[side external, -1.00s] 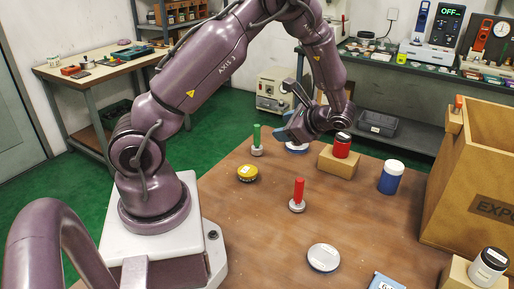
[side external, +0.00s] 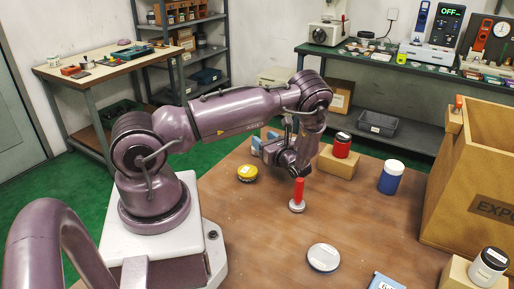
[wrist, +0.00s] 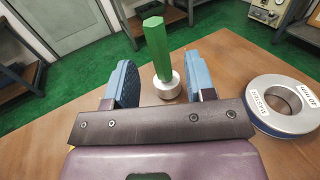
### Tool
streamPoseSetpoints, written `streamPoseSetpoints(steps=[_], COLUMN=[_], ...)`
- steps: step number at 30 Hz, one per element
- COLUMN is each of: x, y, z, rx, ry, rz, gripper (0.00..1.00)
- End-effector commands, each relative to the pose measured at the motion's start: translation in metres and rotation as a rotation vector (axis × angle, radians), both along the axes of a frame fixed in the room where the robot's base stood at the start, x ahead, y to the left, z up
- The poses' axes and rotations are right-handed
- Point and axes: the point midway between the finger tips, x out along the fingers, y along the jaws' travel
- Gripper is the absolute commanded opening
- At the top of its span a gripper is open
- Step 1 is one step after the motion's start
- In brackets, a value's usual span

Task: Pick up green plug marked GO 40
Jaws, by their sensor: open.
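The green plug (wrist: 157,48) is a faceted green post on a round pale metal base, standing upright on the brown table in the wrist view. Any marking on it cannot be read. My gripper (wrist: 162,80) is open, with its two blue fingers to the left and right of the plug in that view. The plug stands slightly beyond the fingers, with no clear contact. In the side external view my gripper (side external: 262,147) is low over the far part of the table, and the plug is hidden behind it.
A white and blue labelled ring (wrist: 286,104) lies right of the fingers in the wrist view. A red plug (side external: 298,192), a yellow tin (side external: 247,174) and a red jar (side external: 342,146) on a block stand near my arm.

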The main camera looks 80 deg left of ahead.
Motion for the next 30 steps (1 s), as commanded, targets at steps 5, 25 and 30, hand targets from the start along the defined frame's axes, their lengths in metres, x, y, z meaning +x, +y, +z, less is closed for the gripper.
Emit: streamPoseSetpoints(steps=[5,25,30], x=[-0.004,-0.021,-0.021], y=[0.013,0.06,0.06], z=[0.0,0.0,0.0], rx=[0.0,-0.001,-0.001], ry=[-0.001,-0.001,-0.001], rz=[0.0,0.0,0.0], gripper=[0.5,0.45,0.06])
